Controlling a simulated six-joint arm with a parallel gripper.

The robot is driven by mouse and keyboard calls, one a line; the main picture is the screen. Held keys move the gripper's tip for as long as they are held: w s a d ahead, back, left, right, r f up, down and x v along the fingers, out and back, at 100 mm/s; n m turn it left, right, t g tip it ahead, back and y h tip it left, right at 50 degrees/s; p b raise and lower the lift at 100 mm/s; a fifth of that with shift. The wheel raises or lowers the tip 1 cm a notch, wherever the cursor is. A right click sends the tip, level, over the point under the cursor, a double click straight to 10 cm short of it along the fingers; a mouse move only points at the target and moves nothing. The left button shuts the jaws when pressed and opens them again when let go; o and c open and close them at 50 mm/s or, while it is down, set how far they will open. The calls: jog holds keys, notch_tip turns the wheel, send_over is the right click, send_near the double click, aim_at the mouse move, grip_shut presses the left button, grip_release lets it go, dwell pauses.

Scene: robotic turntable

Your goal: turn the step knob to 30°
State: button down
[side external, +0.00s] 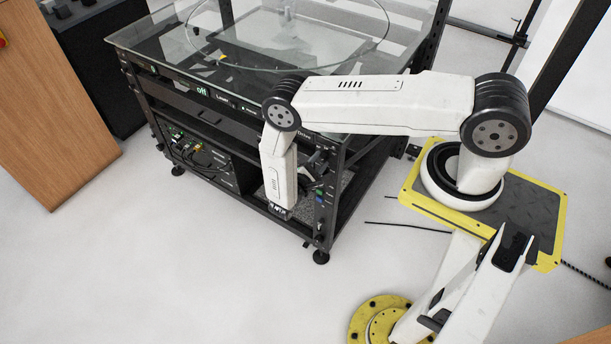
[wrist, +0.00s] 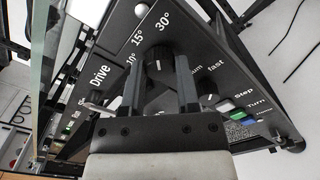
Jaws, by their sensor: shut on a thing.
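The step knob (wrist: 157,55) is a dark round knob on the black control panel (wrist: 118,42), at the middle of the wrist view. The labels 15° and 30° are printed beside it, with part of another label by the left finger. A small white mark shows on the knob; I cannot tell clearly which label it points to. My gripper (wrist: 160,68) has one finger on each side of the knob and is shut on it. In the side external view my arm hides the knob and the fingers.
A second knob (wrist: 208,101) with the label "fast" sits close to the right finger. Lit buttons (wrist: 237,114) lie beyond it, and another knob (wrist: 142,9) is at the top. The rack (side external: 240,185) carries a glass top (side external: 160,45) near my arm.

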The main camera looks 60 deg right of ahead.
jog(key=shift+m, duration=0.3)
jog(key=shift+c, duration=1.7)
grip_release()
jog(key=shift+a, duration=0.1)
jog(key=a, duration=0.7)
jog(key=shift+a, duration=0.3)
